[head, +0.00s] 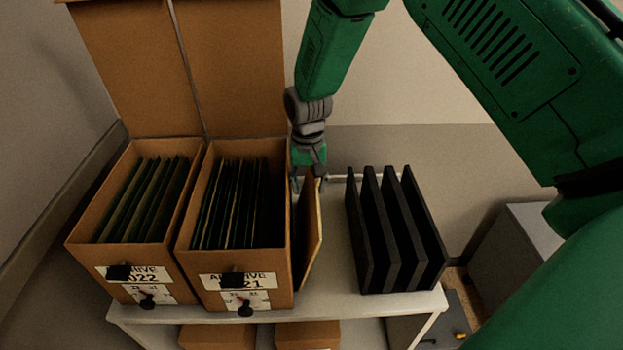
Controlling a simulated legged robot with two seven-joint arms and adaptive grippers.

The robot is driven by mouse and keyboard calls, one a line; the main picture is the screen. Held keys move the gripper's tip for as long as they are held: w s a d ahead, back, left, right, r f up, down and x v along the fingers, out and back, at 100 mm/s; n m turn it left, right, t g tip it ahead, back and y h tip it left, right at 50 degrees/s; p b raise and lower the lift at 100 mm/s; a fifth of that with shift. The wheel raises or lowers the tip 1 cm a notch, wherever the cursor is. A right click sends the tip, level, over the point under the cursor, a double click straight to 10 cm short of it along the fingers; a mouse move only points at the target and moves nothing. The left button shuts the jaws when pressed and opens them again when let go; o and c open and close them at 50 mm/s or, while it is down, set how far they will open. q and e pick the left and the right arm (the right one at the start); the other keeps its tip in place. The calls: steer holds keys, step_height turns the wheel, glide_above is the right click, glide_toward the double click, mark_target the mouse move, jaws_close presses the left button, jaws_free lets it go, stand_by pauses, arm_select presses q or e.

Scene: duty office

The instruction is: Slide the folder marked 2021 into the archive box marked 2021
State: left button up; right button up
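The archive box marked 2021 (190,252) stands open on the white table, its flap raised at the back. Dark green folders fill much of it, and a dark clip covers part of its label. A tan folder (312,222) stands upright just outside the box's right wall; no mark on it can be read. My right gripper (308,182) points down at the far top end of this folder. Its fingers look spread, and a firm hold on the folder does not show. My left gripper is not in view.
The open box marked 2022 (85,240), also holding folders, stands to the left. A black upright rack (378,235) stands to the right. The white table (335,282) has a narrow free strip between folder and rack. Brown boxes (307,335) lie below.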

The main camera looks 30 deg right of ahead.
mark_target(307, 207)
steer(key=shift+w+a+r, duration=0.1)
steer(key=shift+w+a, duration=0.1)
steer(key=shift+w, duration=0.25)
steer(key=shift+s+a+r, duration=0.1)
steer(key=shift+s+r, duration=0.25)
steer(key=shift+r, duration=0.1)
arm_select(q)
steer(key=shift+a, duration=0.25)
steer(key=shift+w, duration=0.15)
arm_select(e)
steer(key=shift+w+f, duration=0.1)
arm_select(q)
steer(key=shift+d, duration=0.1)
arm_select(e)
steer(key=shift+d, duration=0.25)
arm_select(q)
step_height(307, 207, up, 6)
steer(key=p, duration=0.6)
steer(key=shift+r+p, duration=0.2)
steer(key=shift+p, duration=0.1)
arm_select(e)
step_height(307, 207, up, 7)
